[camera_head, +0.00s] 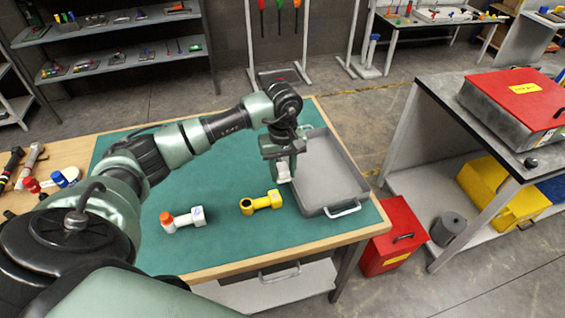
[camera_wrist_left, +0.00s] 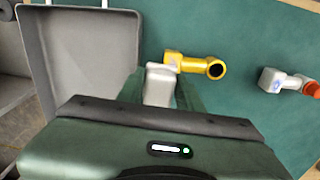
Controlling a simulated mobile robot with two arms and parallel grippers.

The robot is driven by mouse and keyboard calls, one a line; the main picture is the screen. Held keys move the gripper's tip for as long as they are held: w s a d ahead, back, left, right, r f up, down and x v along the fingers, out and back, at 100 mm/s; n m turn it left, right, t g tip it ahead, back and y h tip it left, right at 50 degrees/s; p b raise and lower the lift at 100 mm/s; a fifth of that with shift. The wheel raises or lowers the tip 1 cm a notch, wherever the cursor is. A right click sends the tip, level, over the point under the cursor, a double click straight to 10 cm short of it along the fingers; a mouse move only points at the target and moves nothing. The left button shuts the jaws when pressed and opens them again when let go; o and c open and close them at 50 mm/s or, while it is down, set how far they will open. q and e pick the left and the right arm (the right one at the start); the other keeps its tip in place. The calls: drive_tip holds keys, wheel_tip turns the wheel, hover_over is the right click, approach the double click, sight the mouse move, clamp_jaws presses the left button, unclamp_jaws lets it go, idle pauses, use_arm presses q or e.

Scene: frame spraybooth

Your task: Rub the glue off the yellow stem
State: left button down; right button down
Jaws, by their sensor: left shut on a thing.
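My left gripper (camera_head: 283,168) is shut on a pale grey-white piece, perhaps a pad or cloth (camera_wrist_left: 159,86). It is above the mat, by the tray's left edge and behind the yellow stem. Whether the pale piece touches the stem is hard to tell. I cannot make out glue on the stem. My right gripper is not in view.
A grey tray (camera_head: 330,182) stands right of the yellow stem. A white stem with an orange end (camera_head: 183,219) lies to the left. A red box (camera_head: 393,238) stands on the floor by the table's right edge. The mat's front is clear.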

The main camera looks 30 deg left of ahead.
use_arm(q)
drive_tip(key=shift+s+a+f, duration=0.15)
drive_tip(key=shift+a, duration=0.15)
drive_tip(key=shift+f+b, duration=0.35)
drive_tip(key=shift+f, duration=0.25)
wheel_tip(320, 180, down, 3)
drive_tip(key=shift+d+r+b, duration=0.15)
drive_tip(key=shift+r+b, duration=0.05)
drive_tip(key=shift+b, duration=0.4)
drive_tip(key=shift+f+b, duration=0.35)
drive_tip(key=shift+f, duration=0.65)
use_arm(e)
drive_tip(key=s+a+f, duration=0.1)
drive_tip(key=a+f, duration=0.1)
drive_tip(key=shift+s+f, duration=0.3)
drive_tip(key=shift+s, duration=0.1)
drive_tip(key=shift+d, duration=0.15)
